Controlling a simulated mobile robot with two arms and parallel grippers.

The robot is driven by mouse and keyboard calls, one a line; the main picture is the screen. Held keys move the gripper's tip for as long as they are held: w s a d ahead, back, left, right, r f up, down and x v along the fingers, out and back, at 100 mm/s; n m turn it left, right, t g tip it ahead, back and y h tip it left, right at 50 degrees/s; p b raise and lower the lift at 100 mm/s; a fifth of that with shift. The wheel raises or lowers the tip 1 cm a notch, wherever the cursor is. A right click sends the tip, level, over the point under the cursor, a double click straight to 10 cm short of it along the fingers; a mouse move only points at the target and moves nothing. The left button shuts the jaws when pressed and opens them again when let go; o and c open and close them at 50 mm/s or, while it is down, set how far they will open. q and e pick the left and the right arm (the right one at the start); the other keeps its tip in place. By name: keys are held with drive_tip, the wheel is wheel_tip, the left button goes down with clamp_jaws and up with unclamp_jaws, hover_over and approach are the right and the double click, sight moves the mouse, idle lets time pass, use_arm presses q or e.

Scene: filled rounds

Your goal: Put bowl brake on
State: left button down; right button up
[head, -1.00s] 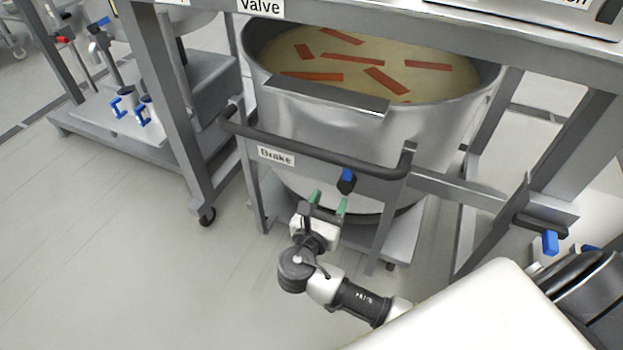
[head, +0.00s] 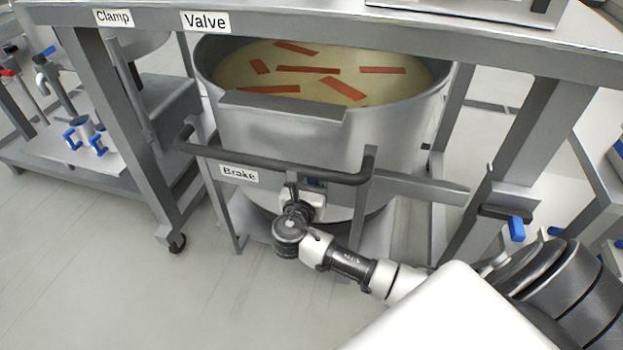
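The bowl (head: 400,125) is a large steel vessel on a wheeled frame, holding pale liquid with several red strips. A "Brake" label (head: 239,174) is on its frame below a dark handle bar (head: 270,165). The blue brake knob (head: 315,182) sits just right of the label, mostly hidden by my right gripper. My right gripper (head: 307,186) is at the knob, just under the bar; its fingertips are largely hidden, so I cannot tell whether they are closed on it. My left gripper is not in view.
A grey bench frame with "Valve" (head: 206,22) and "Clamp" (head: 113,17) labels runs above the bowl. A leg (head: 520,150) with a blue-ended lever (head: 516,228) stands at right. A low platform with blue-handled parts (head: 85,135) is at left. The floor at lower left is clear.

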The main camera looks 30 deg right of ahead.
clamp_jaws()
